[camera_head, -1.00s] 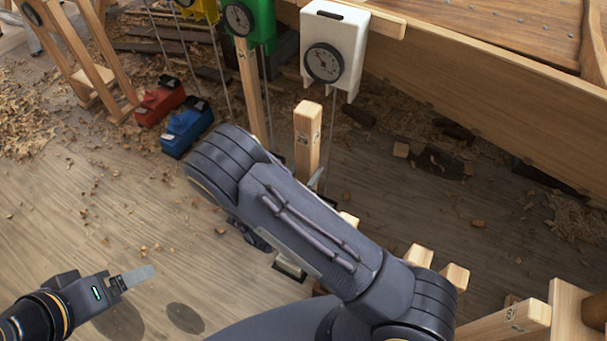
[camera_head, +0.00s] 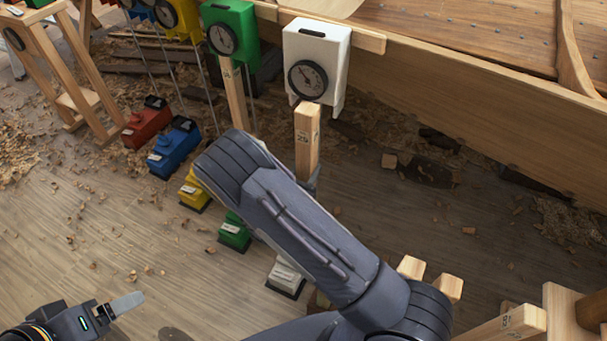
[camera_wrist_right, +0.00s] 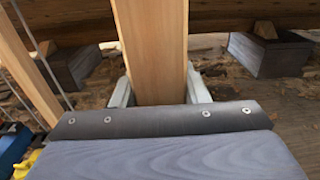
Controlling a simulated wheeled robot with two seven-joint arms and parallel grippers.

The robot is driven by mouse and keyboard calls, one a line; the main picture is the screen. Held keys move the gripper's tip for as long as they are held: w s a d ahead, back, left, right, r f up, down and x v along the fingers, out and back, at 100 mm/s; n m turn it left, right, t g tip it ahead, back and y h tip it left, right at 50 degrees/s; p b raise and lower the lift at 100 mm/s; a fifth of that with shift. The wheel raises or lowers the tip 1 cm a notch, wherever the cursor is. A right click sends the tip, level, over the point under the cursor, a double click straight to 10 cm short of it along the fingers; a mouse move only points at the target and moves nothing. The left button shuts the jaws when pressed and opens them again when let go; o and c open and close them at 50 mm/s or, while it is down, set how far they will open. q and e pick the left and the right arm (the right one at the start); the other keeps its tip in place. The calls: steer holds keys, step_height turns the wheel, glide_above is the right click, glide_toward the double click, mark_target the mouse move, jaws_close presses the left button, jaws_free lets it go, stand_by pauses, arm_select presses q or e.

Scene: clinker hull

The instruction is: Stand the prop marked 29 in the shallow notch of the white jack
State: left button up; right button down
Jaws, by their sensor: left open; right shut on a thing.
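The prop marked 29 (camera_head: 307,140) is a pale wooden post, upright in my right gripper. In the head view its top end is just below the dial of a white gauge box (camera_head: 327,45); whether they touch cannot be told. My right gripper (camera_wrist_right: 160,94) is shut on the prop, with a grey finger on each side in the wrist view. In the head view my right forearm hides most of this gripper and the prop's foot. A low white jack (camera_head: 286,275) shows on the floor, partly behind the forearm; its notch is not visible. My left gripper (camera_head: 125,303) is open and empty at lower left.
Red (camera_head: 147,124), blue (camera_head: 174,148), yellow (camera_head: 194,190) and green (camera_head: 235,232) blocks line the floor. A green gauge box (camera_head: 230,35) has a post below it. The wooden hull (camera_head: 470,110) crosses behind. More timber ends stand at lower right. The left floor is open, with shavings.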

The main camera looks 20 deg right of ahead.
steer(key=w+d+f+b, duration=0.6)
steer(key=w+d, duration=0.1)
steer(key=d, duration=0.1)
steer(key=shift+w+d, duration=0.25)
stand_by(1.7)
steer(key=shift+f, duration=0.1)
steer(key=shift+f+b, duration=0.4)
steer(key=shift+b, duration=0.05)
stand_by(0.5)
steer(key=shift+w+d, duration=0.15)
stand_by(0.6)
steer(key=c, duration=0.7)
jaws_free()
steer(key=shift+c, duration=0.2)
